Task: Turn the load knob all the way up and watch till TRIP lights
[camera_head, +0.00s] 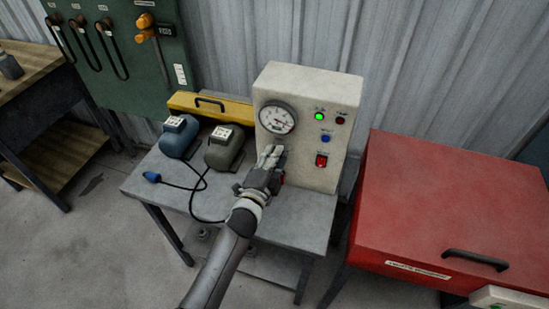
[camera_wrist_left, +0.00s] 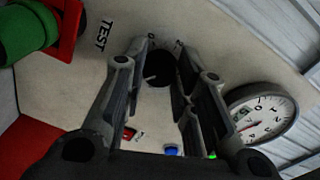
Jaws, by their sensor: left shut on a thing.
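The cream test panel (camera_head: 308,90) stands upright on a grey table. Its load knob (camera_wrist_left: 160,68) is dark and round and sits between my left fingertips in the left wrist view; the gripper hides it in the head view. My left gripper (camera_head: 271,154) is shut on the knob, and its fingers (camera_wrist_left: 166,68) show in the wrist view. The dial gauge (camera_head: 278,117) is just above the gripper; it also shows in the wrist view (camera_wrist_left: 262,118). A green lamp (camera_head: 319,116) is lit. The red lamp (camera_head: 340,120) beside it looks dark; its label is too small to read. My right gripper is out of view.
A blue button (camera_head: 326,138) and a red switch (camera_head: 321,160) lie right of the gripper. Blue (camera_head: 178,140) and olive (camera_head: 224,150) motor-like units and a yellow case (camera_head: 211,105) stand left. A cable (camera_head: 195,190) crosses the table (camera_head: 150,185). A red cabinet (camera_head: 450,200) stands right.

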